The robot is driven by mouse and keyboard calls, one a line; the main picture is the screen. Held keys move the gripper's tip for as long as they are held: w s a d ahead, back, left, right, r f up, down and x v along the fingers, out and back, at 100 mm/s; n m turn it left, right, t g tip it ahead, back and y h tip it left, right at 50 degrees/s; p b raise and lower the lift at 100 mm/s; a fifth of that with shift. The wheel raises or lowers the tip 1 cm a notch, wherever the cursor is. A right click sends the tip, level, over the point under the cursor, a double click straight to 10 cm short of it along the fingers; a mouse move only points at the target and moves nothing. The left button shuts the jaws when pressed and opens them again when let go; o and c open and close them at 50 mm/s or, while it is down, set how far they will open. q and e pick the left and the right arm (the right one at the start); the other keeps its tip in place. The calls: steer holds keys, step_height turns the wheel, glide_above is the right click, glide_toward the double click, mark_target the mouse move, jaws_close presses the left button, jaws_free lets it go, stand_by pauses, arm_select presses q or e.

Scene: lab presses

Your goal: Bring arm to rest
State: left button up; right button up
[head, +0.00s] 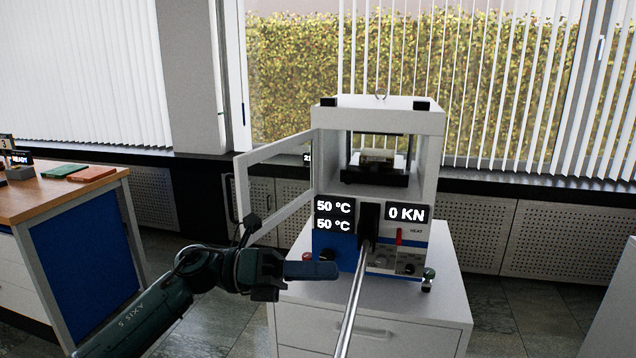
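My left arm comes in from the lower left, and its dark gripper (312,270) is in front of the lower blue part of the press. I see its fingers from the side, so the gap between them is hidden and I cannot tell whether it holds anything. The white and blue lab press (436,165) stands on a white cabinet. Its door (240,185) is swung open to the left. A long metal lever (355,300) sticks out from its front toward me, just right of the gripper. My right gripper is not in view.
The press displays read 50 °C twice and 0 KN (407,214). The white cabinet (440,300) has some bare top at the right. A wooden-topped desk (50,200) with a green and an orange-red flat item (92,174) stands at the left. Windows line the back.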

arm_select(q)
steer(key=s+a+f+m+t+y, duration=0.35)
steer(key=f+m+t, duration=0.35)
steer(key=m, duration=0.5)
steer(key=s+a+f+m+t+y, duration=0.25)
steer(key=f+m+t+y, duration=0.25)
steer(key=f+m, duration=0.5)
steer(key=s+a+f+m+t+y, duration=0.2)
steer(key=a+f+m+t+y, duration=0.35)
steer(key=m, duration=0.75)
steer(key=s+a+f+n+g, duration=0.1)
steer(key=s+f+n+g, duration=0.1)
steer(key=s+f, duration=0.4)
steer(key=s+a+f+n+g+y, duration=0.1)
steer(key=s+f+n+g, duration=0.2)
steer(key=s+f, duration=0.3)
steer(key=shift+s+a+n, duration=0.2)
steer(key=shift+a+n, duration=0.2)
steer(key=shift+n, duration=0.2)
